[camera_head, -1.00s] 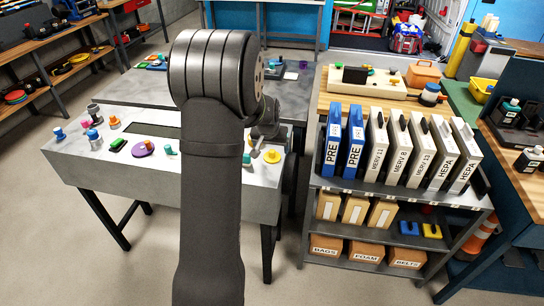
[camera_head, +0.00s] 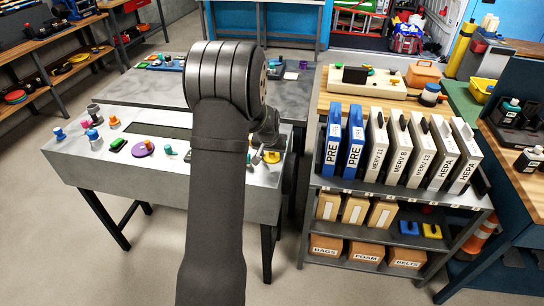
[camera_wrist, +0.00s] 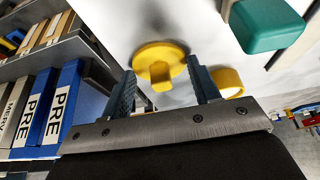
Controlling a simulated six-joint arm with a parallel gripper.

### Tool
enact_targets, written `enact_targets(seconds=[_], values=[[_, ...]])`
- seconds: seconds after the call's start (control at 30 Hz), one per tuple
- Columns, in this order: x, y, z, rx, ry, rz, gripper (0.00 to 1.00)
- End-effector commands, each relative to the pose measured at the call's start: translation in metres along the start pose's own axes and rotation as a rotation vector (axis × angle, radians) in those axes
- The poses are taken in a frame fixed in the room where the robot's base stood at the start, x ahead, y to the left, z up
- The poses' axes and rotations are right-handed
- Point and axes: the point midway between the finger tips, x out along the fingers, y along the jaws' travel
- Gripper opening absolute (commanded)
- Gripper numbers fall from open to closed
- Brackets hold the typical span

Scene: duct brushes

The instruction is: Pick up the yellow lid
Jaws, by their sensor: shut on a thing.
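The yellow lid (camera_wrist: 158,57), a round disc with a short knob, shows between the two fingers of my gripper (camera_wrist: 164,76) in the wrist view. My gripper is shut on the lid. In the head view the lid (camera_head: 272,157) is at the right end of the pale bench top (camera_head: 215,172), partly hidden by my wrist. A second yellow round part (camera_wrist: 229,81) shows just behind the right finger in the wrist view. Whether the lid touches the bench cannot be told.
A teal block-like part (camera_wrist: 266,24) is close by at the upper right of the wrist view. A purple disc (camera_head: 142,150) and several small coloured parts stand on the bench's left. The filter shelf (camera_head: 350,182) stands close to the right of the bench.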

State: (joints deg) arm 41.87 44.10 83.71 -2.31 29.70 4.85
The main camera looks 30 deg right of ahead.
Motion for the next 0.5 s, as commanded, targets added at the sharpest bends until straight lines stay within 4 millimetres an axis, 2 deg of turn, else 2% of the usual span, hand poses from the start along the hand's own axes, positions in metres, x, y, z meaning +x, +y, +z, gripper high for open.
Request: enact_targets(seconds=[0.27,0.37,0.5], values=[[-0.002,0.000,-0.001,0.000,0.001,0.000,0.34],[-0.008,0.000,-0.004,0.000,0.002,0.000,0.34],[-0.025,0.000,-0.012,0.000,0.005,0.000,0.34]])
